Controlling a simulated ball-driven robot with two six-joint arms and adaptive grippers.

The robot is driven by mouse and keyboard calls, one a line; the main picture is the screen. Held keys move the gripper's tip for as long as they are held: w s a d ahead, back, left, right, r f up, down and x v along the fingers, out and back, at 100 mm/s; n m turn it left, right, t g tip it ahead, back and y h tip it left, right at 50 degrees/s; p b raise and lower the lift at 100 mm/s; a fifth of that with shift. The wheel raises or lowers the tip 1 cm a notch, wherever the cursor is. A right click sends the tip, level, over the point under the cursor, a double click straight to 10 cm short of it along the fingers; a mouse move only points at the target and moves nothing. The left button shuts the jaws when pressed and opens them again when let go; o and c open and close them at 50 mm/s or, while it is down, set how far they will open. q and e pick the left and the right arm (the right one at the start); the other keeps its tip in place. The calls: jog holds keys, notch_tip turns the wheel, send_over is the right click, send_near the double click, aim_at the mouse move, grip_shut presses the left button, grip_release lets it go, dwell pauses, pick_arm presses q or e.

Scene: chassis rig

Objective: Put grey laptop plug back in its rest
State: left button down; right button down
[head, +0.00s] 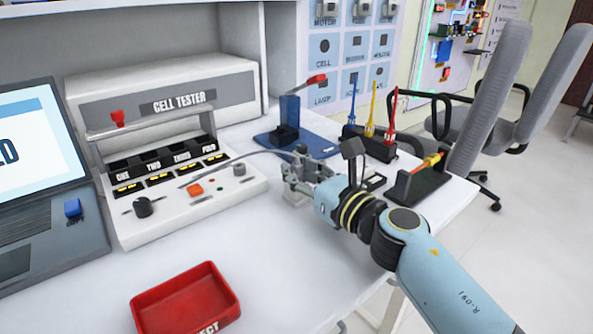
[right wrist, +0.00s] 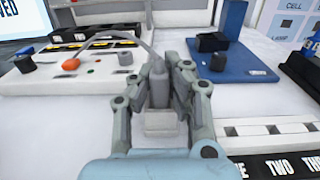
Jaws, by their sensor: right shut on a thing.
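My right gripper (head: 298,172) is over the white table, to the right of the cell tester. In the right wrist view its two fingers (right wrist: 178,72) are shut on the grey plug (right wrist: 158,88), which stands roughly upright between them. A grey cable (right wrist: 125,38) arches from the plug's top toward the left. A pale grey block (right wrist: 160,123) shows directly below the plug between the fingers; I cannot tell whether the plug touches it or sits in it. In the head view the fingers mostly hide the plug. My left gripper is in neither view.
The cell tester (head: 190,205) and the laptop (head: 45,150) stand at left, and a red tray (head: 185,300) at the front. A blue stand (head: 290,125) with a red lever is behind the gripper. Black holders with coloured probes (head: 370,140) are at right. The front middle table is clear.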

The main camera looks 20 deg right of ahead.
jog(key=c, duration=1.3)
grip_release()
jog(key=shift+f, duration=0.15)
jog(key=shift+s+f, duration=0.1)
jog(key=shift+s+d, duration=0.1)
jog(key=shift+s, duration=0.1)
jog(key=v, duration=1.1)
jog(key=shift+s, duration=0.2)
jog(key=shift+s, duration=0.1)
